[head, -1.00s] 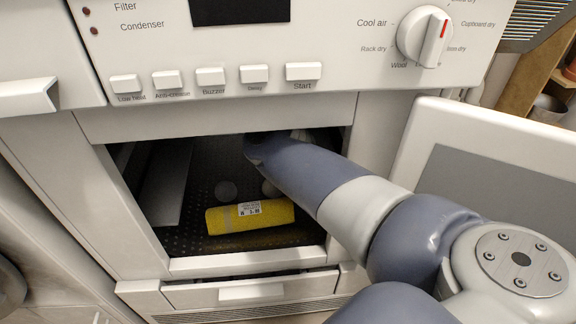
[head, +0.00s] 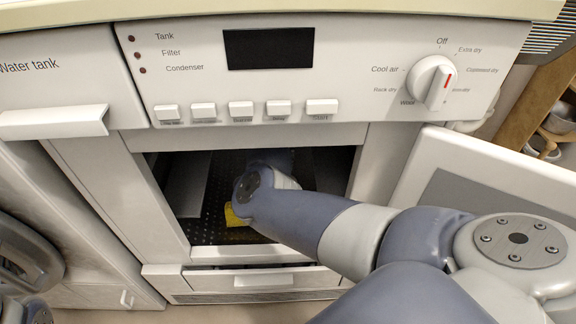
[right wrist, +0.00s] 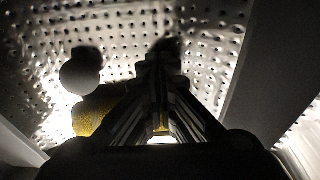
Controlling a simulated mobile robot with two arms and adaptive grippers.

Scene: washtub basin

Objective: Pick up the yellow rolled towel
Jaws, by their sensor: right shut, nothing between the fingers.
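The yellow rolled towel (head: 234,217) lies on the dark perforated floor inside the dryer opening. In the head view my right arm hides most of it, and only a small yellow piece shows. In the right wrist view part of the towel (right wrist: 88,116) shows just left of the fingers, and a bit of yellow shows through the gripper's linkage. My right gripper (right wrist: 160,65) is inside the drum, dark against the perforated metal. Its fingers are together with nothing between them. Whether they touch the towel I cannot tell. My left gripper is not in view.
A round ball (right wrist: 80,74) sits beside the towel. The dryer opening's frame (head: 362,180) surrounds my right arm closely. The open door (head: 490,185) stands at the right. A raised fin (right wrist: 262,65) runs along the right in the wrist view.

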